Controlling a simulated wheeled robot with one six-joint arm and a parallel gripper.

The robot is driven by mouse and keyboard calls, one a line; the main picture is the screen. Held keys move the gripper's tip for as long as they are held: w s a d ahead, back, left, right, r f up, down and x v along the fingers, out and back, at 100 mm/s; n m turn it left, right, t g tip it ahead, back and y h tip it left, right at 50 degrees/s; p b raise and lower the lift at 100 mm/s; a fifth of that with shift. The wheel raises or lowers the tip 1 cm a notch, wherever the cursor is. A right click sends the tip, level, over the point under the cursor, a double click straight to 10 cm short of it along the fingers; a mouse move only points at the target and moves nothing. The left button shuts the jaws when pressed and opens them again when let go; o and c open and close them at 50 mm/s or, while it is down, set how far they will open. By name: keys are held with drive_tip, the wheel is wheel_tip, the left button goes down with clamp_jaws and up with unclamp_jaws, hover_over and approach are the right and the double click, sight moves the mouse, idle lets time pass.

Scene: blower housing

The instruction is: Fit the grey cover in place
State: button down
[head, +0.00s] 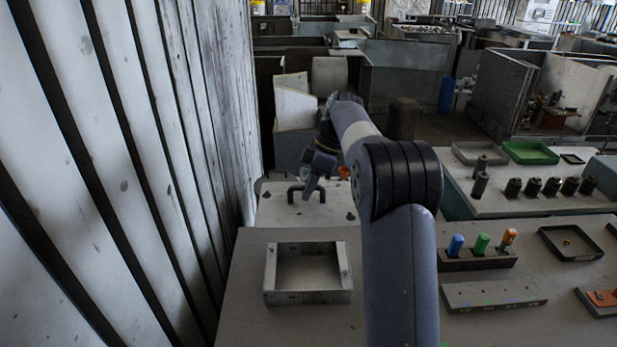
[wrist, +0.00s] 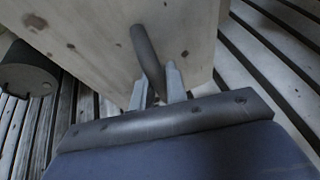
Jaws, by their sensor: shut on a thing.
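The grey cover (head: 285,212) is a flat pale plate with a dark bar handle (head: 293,194) and small dark spots near its edges. In the head view it is beyond the near table's back edge. In the wrist view the cover (wrist: 95,40) fills the upper middle, tilted in the picture. My gripper (head: 311,187) is at the handle; its fingers (wrist: 157,84) are shut on the handle's lower end in the wrist view. The housing (head: 308,297) is an open, low-walled grey box on the near table, nearer than the cover. Whether the cover touches anything beneath is unclear.
A slatted wall (head: 120,150) runs close along the left. To the right are a block with coloured pegs (head: 478,262), a flat plate (head: 493,293) and a dark tray (head: 571,243). Several black cylinders (head: 532,187) and a green tray (head: 530,152) stand farther back.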

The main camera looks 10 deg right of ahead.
wheel_tip(320, 180, down, 19)
drive_tip(key=b, duration=0.9)
drive_tip(key=shift+s+b, duration=0.3)
drive_tip(key=shift+s, duration=0.1)
drive_tip(key=shift+a+f, duration=0.1)
drive_tip(key=shift+f, duration=0.25)
drive_tip(key=shift+s+f+b, duration=0.15)
drive_tip(key=shift+b, duration=0.3)
drive_tip(key=shift+s, duration=0.35)
drive_tip(key=shift+s+b, duration=0.1)
drive_tip(key=shift+b, duration=0.25)
drive_tip(key=shift+s+a, duration=0.1)
